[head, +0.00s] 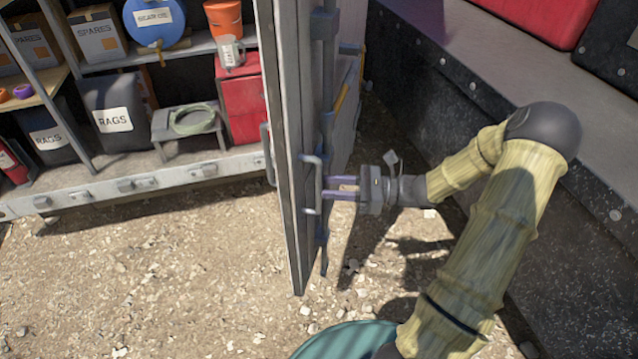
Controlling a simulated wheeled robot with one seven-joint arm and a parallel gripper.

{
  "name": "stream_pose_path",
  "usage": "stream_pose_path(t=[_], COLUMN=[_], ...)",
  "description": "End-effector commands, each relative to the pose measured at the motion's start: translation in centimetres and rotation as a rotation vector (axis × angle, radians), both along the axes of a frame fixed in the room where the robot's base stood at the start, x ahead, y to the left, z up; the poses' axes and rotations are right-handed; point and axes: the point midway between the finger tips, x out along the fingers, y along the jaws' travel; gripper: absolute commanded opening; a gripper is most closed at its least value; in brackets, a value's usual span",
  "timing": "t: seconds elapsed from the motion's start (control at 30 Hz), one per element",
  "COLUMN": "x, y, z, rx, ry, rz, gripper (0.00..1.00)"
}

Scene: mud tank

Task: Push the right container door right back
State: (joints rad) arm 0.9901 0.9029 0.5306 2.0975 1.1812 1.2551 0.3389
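The right container door (289,150) stands partly open, seen nearly edge-on in the middle of the head view. A grey bar handle (311,184) is on its right-hand face, with locking rods and brackets along that face. My gripper (338,188) reaches in from the right, level with the handle. Its two purple fingers point left, with a gap between them, and their tips are at or just behind the handle. I cannot tell whether the fingers touch the handle or the door. My arm comes from the lower right.
Behind the door is the container's inside, with shelves (190,50), a rags bin (113,112) and a red cabinet (240,100). A dark riveted wall or ledge (440,70) runs along the right, carrying red and black cases. Gravel ground (160,270) is clear at front left.

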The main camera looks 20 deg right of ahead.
Motion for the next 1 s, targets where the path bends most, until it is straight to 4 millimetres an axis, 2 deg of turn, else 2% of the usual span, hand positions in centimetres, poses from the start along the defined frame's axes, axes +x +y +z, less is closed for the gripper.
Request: stream_pose_path(t=[0.1,0.23,0.57,0.73,0.77,1.0], x=[0.6,1.1,1.3,1.3,1.3,1.2], y=[1.9,3.2,3.6,3.6,3.6,3.3], z=[0.1,0.1,0.0,0.0,0.0,0.0], rx=[0.001,0.001,-0.001,-0.001,-0.001,-0.001], ry=[0.002,0.001,0.0,0.0,0.0,-0.001], rz=[0.003,0.002,0.0,0.0,0.0,-0.001], gripper=[0.32,0.32,0.32,0.02,0.0,0.0])
